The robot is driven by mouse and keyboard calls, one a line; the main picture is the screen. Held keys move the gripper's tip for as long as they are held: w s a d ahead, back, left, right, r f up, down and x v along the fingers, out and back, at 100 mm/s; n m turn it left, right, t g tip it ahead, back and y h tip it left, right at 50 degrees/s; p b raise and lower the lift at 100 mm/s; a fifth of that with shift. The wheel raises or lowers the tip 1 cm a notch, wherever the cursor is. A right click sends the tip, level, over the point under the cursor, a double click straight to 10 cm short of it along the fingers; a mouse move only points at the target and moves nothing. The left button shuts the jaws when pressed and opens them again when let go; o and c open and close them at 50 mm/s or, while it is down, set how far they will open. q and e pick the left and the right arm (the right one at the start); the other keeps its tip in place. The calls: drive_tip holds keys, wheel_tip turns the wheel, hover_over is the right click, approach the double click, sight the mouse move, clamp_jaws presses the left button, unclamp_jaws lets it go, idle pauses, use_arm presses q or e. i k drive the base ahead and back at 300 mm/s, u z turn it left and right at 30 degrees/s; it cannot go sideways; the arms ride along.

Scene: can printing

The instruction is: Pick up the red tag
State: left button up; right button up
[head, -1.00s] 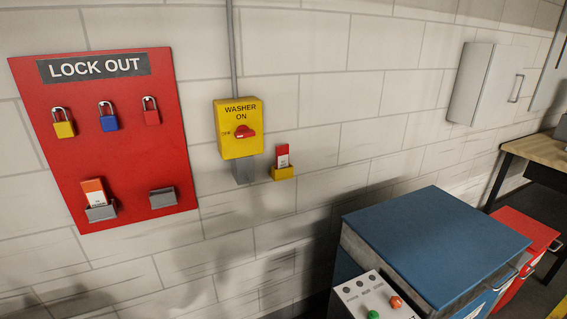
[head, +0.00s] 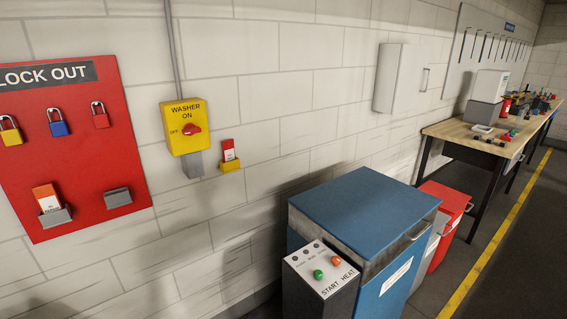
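A red tag (head: 228,149) with a white lower part stands in a small yellow holder (head: 231,165) on the wall, to the right of the yellow washer switch box (head: 184,127). Another tag (head: 46,198), orange-red and white, stands in a grey holder (head: 56,217) at the lower left of the red lock out board (head: 125,165). The grey holder (head: 117,197) at the board's lower right looks empty. Neither of my grippers is in view.
A yellow padlock (head: 11,137), a blue padlock (head: 59,128) and a red padlock (head: 101,120) hang on the board. A blue-topped machine (head: 360,205) with a start panel (head: 312,268) stands at centre right. A workbench (head: 455,131) with several items lies beyond. Dark floor is open at right.

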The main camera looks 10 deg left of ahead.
sight(228, 146)
drive_tip(key=z, duration=0.7)
drive_tip(key=k, duration=0.95)
drive_tip(key=z, duration=0.95)
drive_tip(key=i, duration=2.25)
drive_tip(key=u, duration=1.5)
drive_tip(key=i, duration=0.7)
drive_tip(key=u, duration=0.65)
